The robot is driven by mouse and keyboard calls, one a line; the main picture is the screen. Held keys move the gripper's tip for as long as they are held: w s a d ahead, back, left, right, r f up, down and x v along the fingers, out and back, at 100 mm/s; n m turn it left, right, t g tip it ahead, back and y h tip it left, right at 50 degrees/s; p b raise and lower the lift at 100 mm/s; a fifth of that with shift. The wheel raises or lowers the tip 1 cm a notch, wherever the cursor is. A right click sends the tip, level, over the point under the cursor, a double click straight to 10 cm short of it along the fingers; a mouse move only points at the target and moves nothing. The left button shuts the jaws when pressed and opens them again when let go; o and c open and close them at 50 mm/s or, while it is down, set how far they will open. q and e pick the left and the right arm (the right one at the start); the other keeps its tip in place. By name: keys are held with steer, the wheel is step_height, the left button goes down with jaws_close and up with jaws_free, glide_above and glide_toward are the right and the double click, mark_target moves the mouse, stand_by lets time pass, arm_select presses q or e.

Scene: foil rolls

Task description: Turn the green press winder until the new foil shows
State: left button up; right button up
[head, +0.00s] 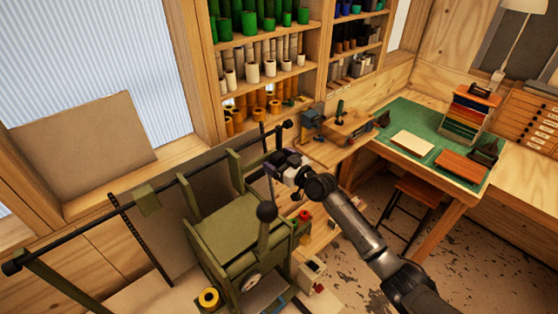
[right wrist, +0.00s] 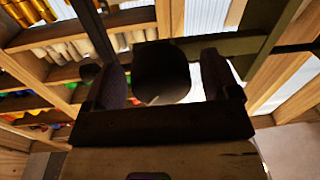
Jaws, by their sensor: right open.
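My right gripper (head: 274,165) is beside the press's upper right, next to a thin upright dark rod. In the right wrist view its two dark fingers stand apart, and a dark rounded piece (right wrist: 162,72) shows between them. I cannot tell whether the fingers touch it or whether it is the winder. No foil surface can be made out clearly. My left gripper is not in view.
A long dark bar (head: 180,184) with black ends runs across above the press. A yellow roll (head: 209,298) sits at the press's front. Shelves of foil rolls (head: 253,72) stand behind.

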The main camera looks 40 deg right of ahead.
steer(key=shift+c, duration=0.7)
steer(key=c, duration=0.8)
steer(key=shift+f+m+b, duration=0.1)
steer(key=shift+m+b, duration=0.25)
steer(key=shift+m, duration=0.35)
steer(key=m, duration=0.3)
steer(key=shift+m, duration=0.4)
steer(key=o, duration=0.9)
steer(key=shift+o, duration=0.2)
